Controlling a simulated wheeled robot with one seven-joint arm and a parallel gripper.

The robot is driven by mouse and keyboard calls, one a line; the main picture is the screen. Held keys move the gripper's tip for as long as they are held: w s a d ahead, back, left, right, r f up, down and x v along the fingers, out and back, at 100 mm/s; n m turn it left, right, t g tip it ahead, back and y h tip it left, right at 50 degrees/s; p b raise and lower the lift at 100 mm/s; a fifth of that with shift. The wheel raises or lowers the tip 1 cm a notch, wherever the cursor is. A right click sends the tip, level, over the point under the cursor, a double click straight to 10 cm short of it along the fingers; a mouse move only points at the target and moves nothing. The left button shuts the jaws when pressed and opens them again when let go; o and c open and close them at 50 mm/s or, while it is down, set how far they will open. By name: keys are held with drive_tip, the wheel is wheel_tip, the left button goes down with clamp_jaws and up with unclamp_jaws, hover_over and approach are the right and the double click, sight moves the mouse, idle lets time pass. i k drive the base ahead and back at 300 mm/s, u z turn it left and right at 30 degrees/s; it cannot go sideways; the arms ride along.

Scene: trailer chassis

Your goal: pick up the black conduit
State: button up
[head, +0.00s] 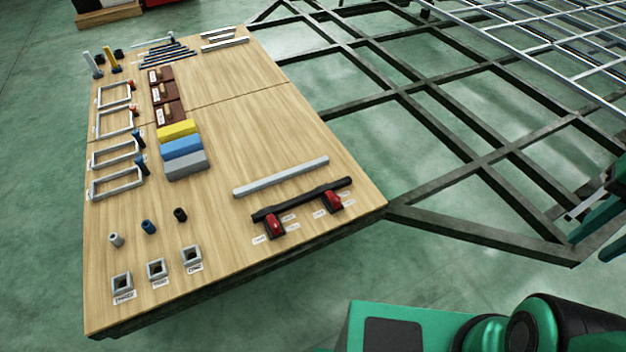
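A short black tube (180,214) stands on the wooden table, at the right end of a row with a blue tube (148,227) and a grey tube (116,240). A long black bar (318,192) lies near the table's right front corner, by two red-and-black blocks (274,226). Which of these black pieces is the conduit I cannot tell for sure. My gripper (590,214) seems to show only in part at the right picture edge, over the chassis and well away from the table. Its fingers are cut off, so its opening is unclear.
Grey square sockets (157,269) with labels stand in front of the tubes. A light grey bar (282,177) lies behind the black bar. Yellow, blue and grey blocks (183,146) and several frames stand on the left. The dark trailer chassis (450,170) adjoins on the right. The table's middle is clear.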

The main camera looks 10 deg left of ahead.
sight(284, 206)
drive_tip(key=u, duration=0.25)
drive_tip(key=i, duration=0.85)
drive_tip(key=u, duration=0.4)
